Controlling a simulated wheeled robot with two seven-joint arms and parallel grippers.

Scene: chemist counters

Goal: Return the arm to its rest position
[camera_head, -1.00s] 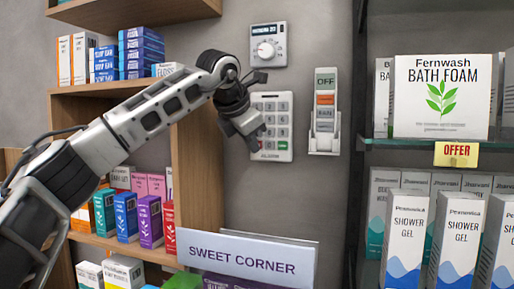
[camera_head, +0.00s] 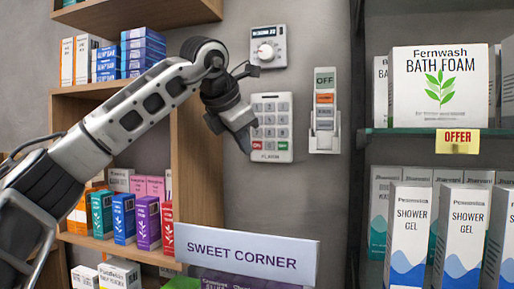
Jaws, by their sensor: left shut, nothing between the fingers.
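My left arm comes in from the left across the wooden shelf unit. Its black left gripper (camera_head: 238,122) is shut and empty. It hangs in front of the wall, at the left edge of the white keypad (camera_head: 271,127) and overlapping it in the picture. I cannot tell whether it touches the keypad. My right gripper is not in view.
A thermostat (camera_head: 267,46) and a lever switch marked OFF (camera_head: 325,110) are on the grey wall. A wooden shelf (camera_head: 197,165) with boxes stands left. A "SWEET CORNER" sign (camera_head: 246,254) stands low in front. A glass shelf (camera_head: 400,132) with bath foam and shower gel is right.

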